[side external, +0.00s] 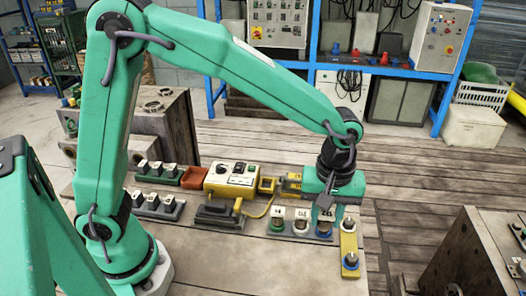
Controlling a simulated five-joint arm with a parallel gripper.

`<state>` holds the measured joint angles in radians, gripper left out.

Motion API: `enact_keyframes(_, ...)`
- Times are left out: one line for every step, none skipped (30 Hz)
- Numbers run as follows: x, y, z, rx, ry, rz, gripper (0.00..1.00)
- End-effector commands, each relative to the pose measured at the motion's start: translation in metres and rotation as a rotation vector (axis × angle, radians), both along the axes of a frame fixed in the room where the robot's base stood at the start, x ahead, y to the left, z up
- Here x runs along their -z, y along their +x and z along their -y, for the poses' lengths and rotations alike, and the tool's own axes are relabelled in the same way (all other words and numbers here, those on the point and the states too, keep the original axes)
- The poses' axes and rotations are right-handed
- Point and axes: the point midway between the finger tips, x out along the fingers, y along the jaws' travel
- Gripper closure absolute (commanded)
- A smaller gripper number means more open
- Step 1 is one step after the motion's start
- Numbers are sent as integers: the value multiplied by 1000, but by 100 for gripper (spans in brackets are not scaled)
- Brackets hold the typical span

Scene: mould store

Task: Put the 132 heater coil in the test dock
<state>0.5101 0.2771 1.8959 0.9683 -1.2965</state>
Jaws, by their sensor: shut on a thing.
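My gripper (326,211) points down at the right end of the grey rack (288,236), with its fingers closed around a pale labelled coil with a blue base (323,230). Its label is too small to read surely, and the fingers hide part of it. I cannot tell whether its base is clear of the rack. Two more labelled coils, one with a green base (277,225) and one with a reddish base (300,227), stand to its left. A yellow tester box (231,181) stands behind, with a small yellow open holder (267,186) at its right; I cannot tell which part is the test dock.
A red tray (195,177) and racks of pale blocks (158,205) lie left of the tester. The front of the bench (270,268) is clear.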

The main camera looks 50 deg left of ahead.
Motion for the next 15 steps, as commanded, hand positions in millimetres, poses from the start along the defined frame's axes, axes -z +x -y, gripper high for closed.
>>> enact_keyframes(1, 5, -9, -5, 0, 0, 95)
enact_keyframes(2, 8, -15, -6, 1, -1, 95)
enact_keyframes(3, 12, -22, -6, 1, -1, 95)
enact_keyframes(3, 15, -28, -7, 1, -1, 95)
enact_keyframes(4, 19, -35, -7, 1, -1, 95)
enact_keyframes(5, 23, -44, -7, 1, -1, 95)
enact_keyframes(6, 26, -52, -8, 1, -1, 95)
enact_keyframes(7, 29, -59, -8, 1, -1, 95)
enact_keyframes(8, 33, -69, -8, 1, -1, 95)
enact_keyframes(9, 36, -77, -9, 1, -1, 95)
enact_keyframes(10, 38, -85, -8, 1, -1, 95)
enact_keyframes(11, 42, -95, -8, 0, 0, 95)
enact_keyframes(12, 44, -103, -8, 0, 0, 95)
enact_keyframes(13, 46, -111, -8, 0, 0, 95)
enact_keyframes(14, 49, -121, -8, 0, 0, 95)
